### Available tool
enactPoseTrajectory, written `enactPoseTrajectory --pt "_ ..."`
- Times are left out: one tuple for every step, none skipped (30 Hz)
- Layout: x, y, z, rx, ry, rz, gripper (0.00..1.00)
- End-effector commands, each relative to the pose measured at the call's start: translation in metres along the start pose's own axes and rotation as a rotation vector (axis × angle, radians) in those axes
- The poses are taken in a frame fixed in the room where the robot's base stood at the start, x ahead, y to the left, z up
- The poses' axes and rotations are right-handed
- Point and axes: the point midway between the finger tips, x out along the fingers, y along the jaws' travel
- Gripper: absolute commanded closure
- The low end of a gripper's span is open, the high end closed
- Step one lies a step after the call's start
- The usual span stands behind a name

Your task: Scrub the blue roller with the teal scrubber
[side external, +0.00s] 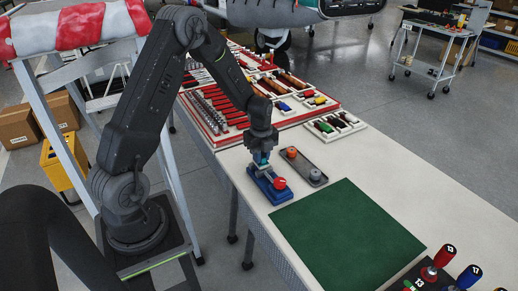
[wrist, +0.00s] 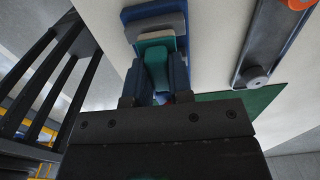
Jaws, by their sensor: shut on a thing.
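My gripper (side external: 262,157) points down over the near left part of the bench, shut on a teal piece (wrist: 156,66), which looks like the scrubber. In the wrist view the teal piece sits between the fingers, against a blue block. That blue block (side external: 267,187) lies on the bench under my gripper with a red knob (side external: 279,183) on its right end. I cannot tell whether teal and blue touch. A blue upright piece (side external: 469,276) with a numbered cap stands in the dark rack at lower right, maybe the blue roller; its lower part is cut off.
A dark tray (side external: 314,171) with an orange and a grey round piece lies right of my gripper. A green mat (side external: 345,235) is bare and clear. A red piece (side external: 437,262) stands beside the blue upright. Red tool trays (side external: 240,132) fill the bench behind.

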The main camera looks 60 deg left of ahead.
Motion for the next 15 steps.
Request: enactPoseTrajectory --pt "0.001 0.001 -0.006 0.003 0.001 0.003 1.00" --pt "0.001 0.002 -0.009 0.003 0.002 0.003 1.00" --pt "0.001 0.002 -0.012 0.002 0.002 0.003 1.00" --pt "0.001 0.003 -0.015 0.002 0.002 0.004 1.00" --pt "0.001 0.003 -0.018 0.003 0.002 0.004 1.00" --pt "0.001 0.004 -0.021 0.003 0.002 0.003 1.00" --pt "0.001 0.004 -0.024 0.003 0.002 0.003 1.00" --pt "0.001 0.003 -0.018 -0.002 0.001 0.002 1.00" --pt "0.001 0.003 -0.014 -0.003 0.002 0.003 1.00" --pt "0.001 0.002 -0.011 -0.003 0.002 0.004 1.00" --pt "0.001 0.002 -0.008 -0.003 0.002 0.004 1.00" --pt "0.001 0.002 -0.004 -0.003 0.002 0.003 1.00" --pt "0.001 0.001 -0.002 -0.002 0.001 0.003 1.00" --pt "0.001 0.001 0.001 -0.002 0.001 0.003 1.00" --pt "0.001 0.000 0.005 -0.002 0.001 0.003 1.00"
